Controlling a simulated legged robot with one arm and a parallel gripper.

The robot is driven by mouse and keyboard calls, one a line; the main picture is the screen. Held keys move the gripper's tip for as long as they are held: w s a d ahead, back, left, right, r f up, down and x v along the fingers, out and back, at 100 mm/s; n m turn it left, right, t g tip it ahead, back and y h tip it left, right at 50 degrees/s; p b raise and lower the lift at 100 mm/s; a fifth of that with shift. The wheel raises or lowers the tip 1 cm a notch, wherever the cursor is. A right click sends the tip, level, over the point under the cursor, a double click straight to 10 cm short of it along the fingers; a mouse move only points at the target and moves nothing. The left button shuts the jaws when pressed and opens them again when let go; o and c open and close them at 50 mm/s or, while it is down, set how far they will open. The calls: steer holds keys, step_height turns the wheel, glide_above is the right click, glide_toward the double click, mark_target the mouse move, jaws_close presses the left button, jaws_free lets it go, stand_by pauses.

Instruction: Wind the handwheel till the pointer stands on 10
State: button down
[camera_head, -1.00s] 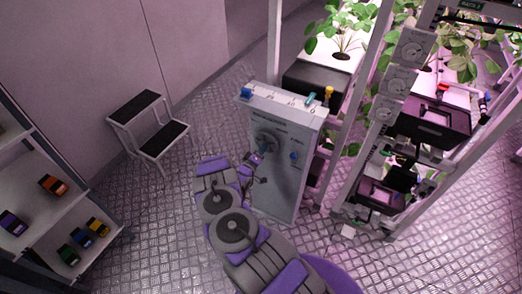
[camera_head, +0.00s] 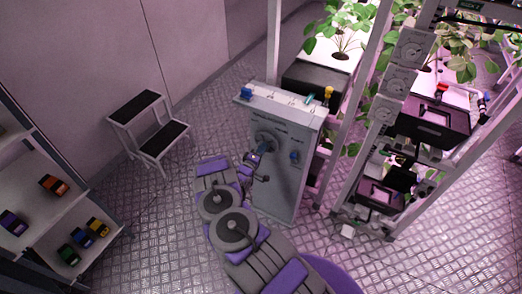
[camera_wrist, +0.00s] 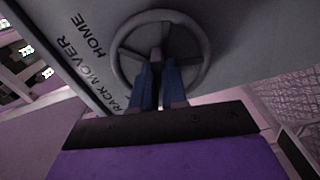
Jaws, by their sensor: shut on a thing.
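The grey handwheel (camera_head: 266,141) is on the upright face of a grey cabinet (camera_head: 283,185). In the wrist view the round rim and spokes of the handwheel (camera_wrist: 204,52) show in front of me, beside the printed words "HOME" and "RACK MOVER". My gripper (camera_wrist: 158,68) has its blue fingers shut on part of the handwheel, in the lower middle of the rim; which part is partly hidden by the fingers. My gripper also shows at the wheel in the head view (camera_head: 262,150). A teal piece, perhaps the pointer (camera_head: 309,99), sits on the cabinet's marked top; its reading is too small to tell.
A blue knob (camera_head: 294,156) is right of the wheel, and another blue part (camera_head: 246,92) is on the cabinet's top left. A step stool (camera_head: 150,127) stands left. Plant racks (camera_head: 352,150) are close on the right. Shelves (camera_head: 45,200) stand far left. Floor between is clear.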

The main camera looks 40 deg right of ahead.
steer(key=c, duration=1.4)
jaws_free()
steer(key=shift+w+r, duration=0.5)
steer(key=shift+r, duration=0.1)
steer(key=shift+o, duration=1.2)
steer(key=shift+w+d+f, duration=0.1)
steer(key=shift+d+f, duration=0.2)
steer(key=shift+f, duration=0.2)
steer(key=shift+d, duration=0.1)
steer(key=shift+s+f, duration=0.1)
steer(key=shift+s, duration=0.15)
steer(key=p+v, duration=0.1)
steer(key=v, duration=1.6)
steer(key=shift+a, duration=0.3)
steer(key=shift+s+f, duration=0.15)
